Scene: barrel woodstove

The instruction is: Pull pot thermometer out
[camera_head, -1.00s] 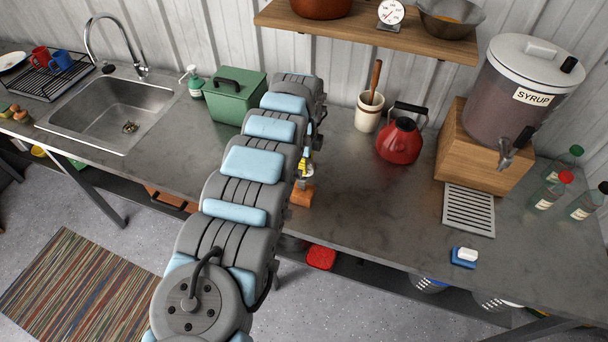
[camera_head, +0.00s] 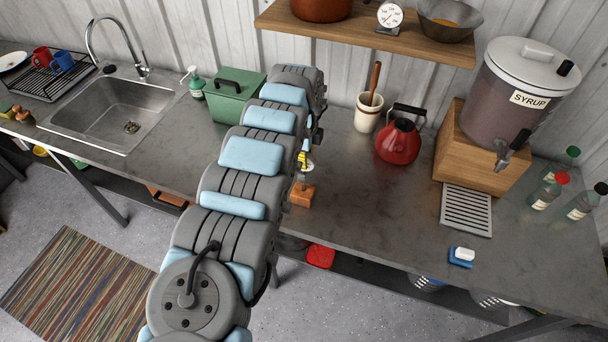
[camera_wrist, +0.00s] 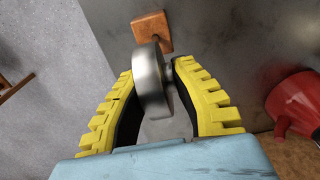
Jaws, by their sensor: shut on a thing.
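The pot thermometer, a round silvery metal head (camera_wrist: 151,88), is between the yellow fingers of my gripper (camera_wrist: 156,72) in the wrist view. My gripper is shut on it. In the head view only a yellow part of my gripper (camera_head: 306,161) shows beside my arm. A thin stem runs down from there toward a small wooden block (camera_head: 301,196) on the counter. The block also shows in the wrist view (camera_wrist: 153,31), beyond the thermometer head. I cannot tell whether the stem's tip is still in the block.
A red kettle (camera_head: 398,142) and a cream crock (camera_head: 367,113) stand right of my gripper on the grey counter (camera_head: 365,215). A green box (camera_head: 233,99) stands to the left. A wooden shelf (camera_head: 365,35) hangs above. The counter right of the block is clear.

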